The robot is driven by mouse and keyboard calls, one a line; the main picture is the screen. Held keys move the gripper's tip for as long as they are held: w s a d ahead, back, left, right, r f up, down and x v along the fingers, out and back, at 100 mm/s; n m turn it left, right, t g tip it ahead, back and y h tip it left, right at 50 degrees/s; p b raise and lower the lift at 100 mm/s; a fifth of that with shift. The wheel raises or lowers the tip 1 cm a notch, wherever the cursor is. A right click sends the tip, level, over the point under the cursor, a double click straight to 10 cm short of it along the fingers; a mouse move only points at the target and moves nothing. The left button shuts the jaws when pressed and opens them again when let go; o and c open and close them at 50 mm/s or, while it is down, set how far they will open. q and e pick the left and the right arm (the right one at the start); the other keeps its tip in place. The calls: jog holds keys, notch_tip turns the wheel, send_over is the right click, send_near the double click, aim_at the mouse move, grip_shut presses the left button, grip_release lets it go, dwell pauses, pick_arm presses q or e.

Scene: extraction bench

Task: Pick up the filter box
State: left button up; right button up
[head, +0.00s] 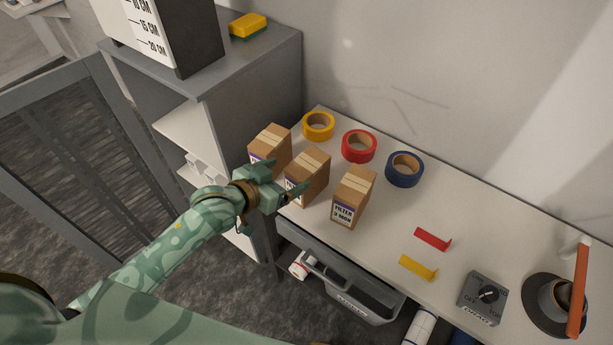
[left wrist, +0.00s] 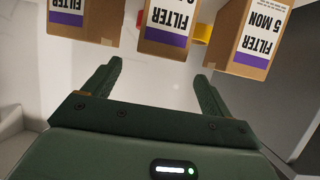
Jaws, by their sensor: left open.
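Three brown filter boxes with white and purple labels stand in a row on the bench: the left box (head: 270,143), the middle box (head: 309,170) and the right box (head: 354,195), whose label reads "FILTER 3 MON". My left gripper (head: 284,179) is open in front of the left and middle boxes, partly covering them. In the left wrist view the open fingers (left wrist: 158,72) point toward the middle box (left wrist: 166,28), with nothing between them. A box marked "5 MON" (left wrist: 262,40) is at the upper right there, and another box (left wrist: 85,15) at the upper left. My right gripper is not in view.
Yellow (head: 318,126), red (head: 359,146) and blue (head: 404,169) tape rolls lie behind the boxes. Red (head: 433,239) and yellow (head: 418,268) pieces, a dial box (head: 483,297) and a cup (head: 560,298) are to the right. A grey cabinet (head: 260,75) stands at left.

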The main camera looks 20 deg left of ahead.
aim_at(303, 166)
pick_arm(q)
jog(key=x, duration=0.3)
jog(key=shift+w+d+f, duration=0.1)
jog(key=shift+w+d+f+b, duration=0.2)
jog(key=shift+w+d+b, duration=0.15)
jog(key=shift+w, duration=0.2)
jog(key=b+x, duration=0.1)
jog(key=x, duration=0.2)
jog(key=shift+w+f, duration=0.2)
jog(key=shift+w, duration=0.15)
jog(key=shift+w+d+f, duration=0.15)
jog(key=shift+w+d, duration=0.1)
jog(key=shift+w, duration=0.15)
jog(key=shift+s, duration=0.1)
jog(key=shift+c, duration=0.4)
jog(key=c, duration=1.4)
